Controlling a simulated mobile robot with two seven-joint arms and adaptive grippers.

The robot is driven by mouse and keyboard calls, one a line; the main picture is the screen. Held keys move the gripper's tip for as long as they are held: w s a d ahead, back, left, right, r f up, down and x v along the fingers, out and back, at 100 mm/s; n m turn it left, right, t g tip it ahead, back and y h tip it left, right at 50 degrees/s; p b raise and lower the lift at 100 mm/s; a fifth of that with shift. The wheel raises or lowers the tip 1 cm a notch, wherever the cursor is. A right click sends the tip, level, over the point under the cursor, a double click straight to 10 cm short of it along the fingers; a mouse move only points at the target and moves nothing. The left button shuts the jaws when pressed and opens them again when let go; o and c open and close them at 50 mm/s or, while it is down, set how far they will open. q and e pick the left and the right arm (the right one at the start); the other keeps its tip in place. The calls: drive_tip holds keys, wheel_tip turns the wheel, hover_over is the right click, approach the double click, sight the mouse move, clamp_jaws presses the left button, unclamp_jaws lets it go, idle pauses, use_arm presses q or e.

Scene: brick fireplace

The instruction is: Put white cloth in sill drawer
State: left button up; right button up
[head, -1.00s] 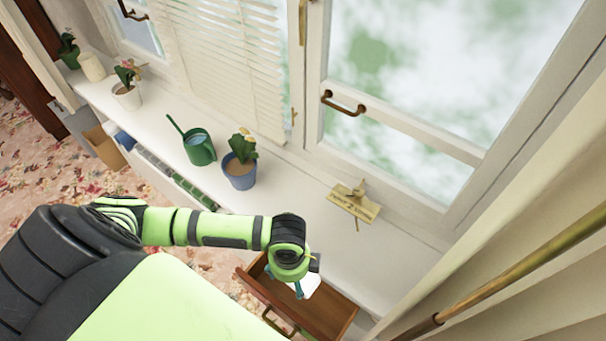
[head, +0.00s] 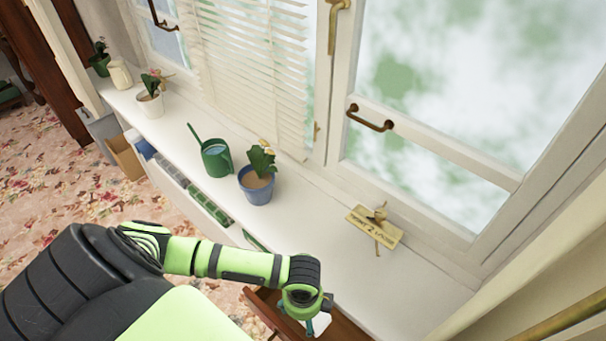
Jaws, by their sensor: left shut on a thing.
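My left gripper (head: 308,322) is at the bottom of the head view, mostly hidden under my wrist. It is shut on the white cloth (head: 321,323), of which a small pale patch shows beside the fingers. The open wooden sill drawer (head: 346,330) sticks out from under the white sill (head: 345,285). The cloth and gripper appear over the drawer's opening; whether the cloth touches the drawer bottom I cannot tell. The drawer's near part is cut off by the frame. My right gripper is out of view.
Books (head: 205,203) fill a shelf below. A curtain (head: 545,290) hangs at right.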

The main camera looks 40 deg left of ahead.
use_arm(q)
drive_tip(key=b, duration=0.8)
hover_over(303, 335)
drive_tip(key=shift+f, duration=7.1)
drive_tip(key=o, duration=1)
wheel_tip(303, 335, up, 12)
drive_tip(key=shift+w+r, duration=0.1)
drive_tip(key=shift+w, duration=0.05)
